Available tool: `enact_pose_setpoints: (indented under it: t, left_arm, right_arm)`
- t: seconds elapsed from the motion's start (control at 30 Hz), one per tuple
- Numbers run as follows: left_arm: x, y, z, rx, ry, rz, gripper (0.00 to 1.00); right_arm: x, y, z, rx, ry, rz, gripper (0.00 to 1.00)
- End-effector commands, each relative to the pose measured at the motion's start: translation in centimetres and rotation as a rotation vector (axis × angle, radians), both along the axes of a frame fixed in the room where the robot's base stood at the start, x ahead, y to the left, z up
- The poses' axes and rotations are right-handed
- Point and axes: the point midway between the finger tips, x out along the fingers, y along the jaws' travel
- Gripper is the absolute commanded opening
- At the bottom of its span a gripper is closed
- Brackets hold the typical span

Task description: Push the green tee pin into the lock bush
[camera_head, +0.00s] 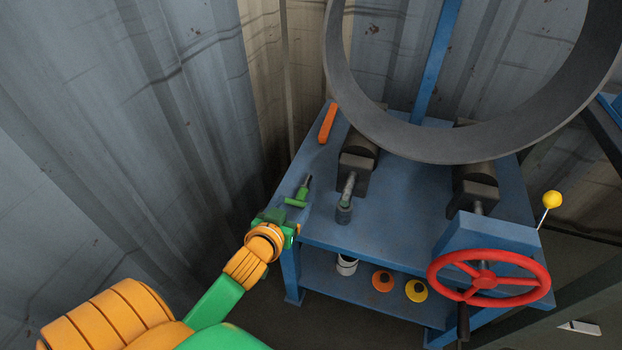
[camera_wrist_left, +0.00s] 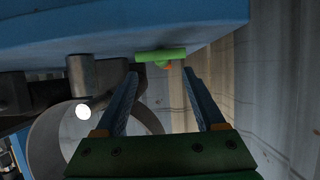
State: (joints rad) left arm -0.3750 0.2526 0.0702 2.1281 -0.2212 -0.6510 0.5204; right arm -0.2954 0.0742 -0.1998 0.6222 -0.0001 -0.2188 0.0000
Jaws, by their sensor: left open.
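The green tee pin (camera_head: 300,192) lies at the left front of the blue table, its crossbar toward me and its dark tip away. In the left wrist view, its green crossbar (camera_wrist_left: 160,55) shows just beyond the fingertips, centred between them. My left gripper (camera_head: 283,216) is open at the table's front left corner, close to the pin. In the left wrist view, its two fingers (camera_wrist_left: 160,72) are apart with nothing between them. My right gripper is out of view.
An orange bar (camera_head: 327,122) lies behind the pin. Dark roller blocks (camera_head: 357,164) and a large grey ring (camera_head: 430,145) are to the right. A red handwheel (camera_head: 487,280) is at front right. A corrugated wall (camera_head: 150,110) is close on the left.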

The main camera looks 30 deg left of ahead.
Motion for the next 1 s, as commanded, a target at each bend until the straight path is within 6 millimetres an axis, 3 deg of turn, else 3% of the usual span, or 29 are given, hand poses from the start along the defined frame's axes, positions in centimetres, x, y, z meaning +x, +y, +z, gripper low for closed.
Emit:
enact_pose_setpoints:
  t: [0.17,0.43,0.7,0.97,1.0]
  left_arm:
    - [1.4,0.4,-0.7,0.001,-0.003,0.001,0.71]
    - [5.7,1.6,-3.0,0.001,-0.003,0.001,0.71]
    - [6.2,1.7,-3.0,-0.001,-0.001,0.0,0.71]
    - [6.2,1.7,-3.0,-0.001,-0.001,0.0,0.01]
    - [6.2,1.7,-3.0,-0.001,-0.001,0.0,0.0]
  right_arm:
    - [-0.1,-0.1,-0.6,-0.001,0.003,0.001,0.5]
    - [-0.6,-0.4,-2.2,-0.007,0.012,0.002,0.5]
    - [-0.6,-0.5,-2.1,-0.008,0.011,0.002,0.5]
    - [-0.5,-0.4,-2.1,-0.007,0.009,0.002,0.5]
    - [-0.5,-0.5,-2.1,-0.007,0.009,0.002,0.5]
